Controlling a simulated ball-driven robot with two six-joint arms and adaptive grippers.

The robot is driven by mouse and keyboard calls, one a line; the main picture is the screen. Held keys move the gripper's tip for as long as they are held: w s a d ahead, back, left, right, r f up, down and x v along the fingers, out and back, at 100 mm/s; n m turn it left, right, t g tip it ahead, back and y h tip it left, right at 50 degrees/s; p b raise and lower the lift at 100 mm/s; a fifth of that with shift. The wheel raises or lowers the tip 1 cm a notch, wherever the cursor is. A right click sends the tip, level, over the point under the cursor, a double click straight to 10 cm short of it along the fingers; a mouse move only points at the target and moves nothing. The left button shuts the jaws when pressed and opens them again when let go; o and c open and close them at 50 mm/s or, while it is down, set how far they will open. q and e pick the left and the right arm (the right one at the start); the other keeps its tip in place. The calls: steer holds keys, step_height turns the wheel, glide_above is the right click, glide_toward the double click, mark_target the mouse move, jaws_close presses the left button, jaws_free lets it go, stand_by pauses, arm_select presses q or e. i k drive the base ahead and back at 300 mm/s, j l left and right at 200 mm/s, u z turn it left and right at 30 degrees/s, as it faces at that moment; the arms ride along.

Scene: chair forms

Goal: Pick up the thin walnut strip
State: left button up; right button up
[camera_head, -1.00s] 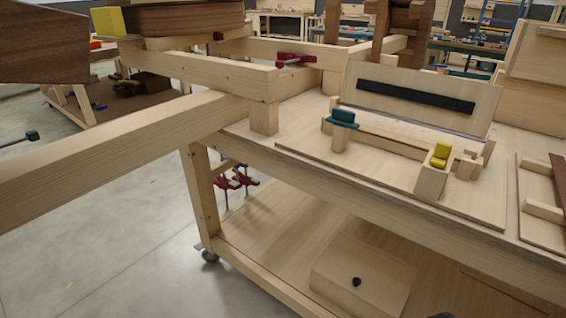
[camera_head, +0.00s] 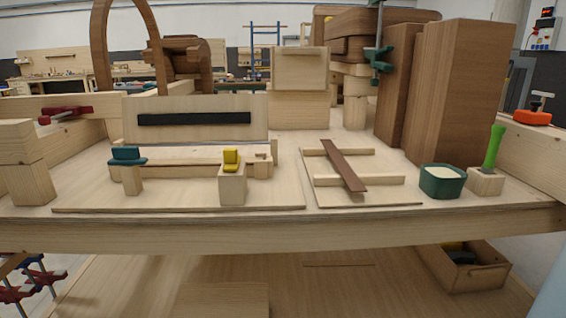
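A thin dark walnut strip (camera_head: 343,165) lies slantwise across two pale wooden bars on a thin board, right of the middle of the workbench. Its near end rests over the front bar (camera_head: 385,181) and its far end over the rear bar. Neither of my grippers is in the head view. Nothing touches the strip except the bars under it.
The workbench (camera_head: 250,232) holds a board (camera_head: 85,198) with a blue-green piece (camera_head: 127,154) and a yellow piece (camera_head: 232,159) at left. A green tub (camera_head: 441,182), a green-handled tool (camera_head: 494,147) and tall walnut panels (camera_head: 462,90) stand at right. A box (camera_head: 466,268) sits on the lower shelf.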

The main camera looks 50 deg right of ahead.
mark_target(351, 179)
steer(key=z, duration=0.45)
steer(key=j+z, duration=0.1)
steer(key=z, duration=0.3)
steer(key=i+j+z, duration=0.1)
steer(key=z, duration=0.8)
steer(key=j+z, duration=0.15)
steer(key=z, duration=0.25)
